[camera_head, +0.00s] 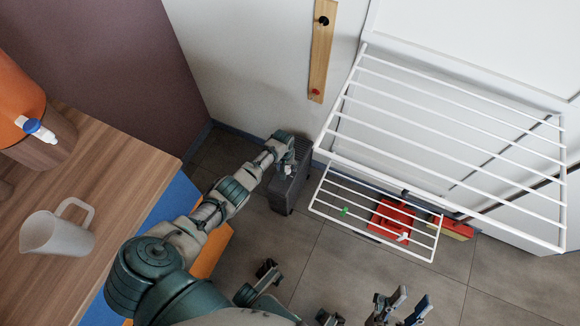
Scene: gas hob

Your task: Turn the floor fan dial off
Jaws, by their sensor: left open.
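A dark grey box-shaped floor unit (288,188), which I take for the floor fan, stands upright on the floor against the white wall. My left arm reaches over to it from the lower left. My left gripper (284,151) is open at the top of the unit and covers part of it. The dial is hidden or too small to make out, and I cannot tell whether the fingers touch it. My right gripper (402,308) is low at the bottom edge, away from the unit; its jaws are unclear.
A white drying rack (437,140) stands close to the right of the unit, above red boxes (390,216). A wooden counter (112,155) at left holds a translucent jug (58,232) and an orange dispenser (18,92). Tiled floor (345,262) is clear in front.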

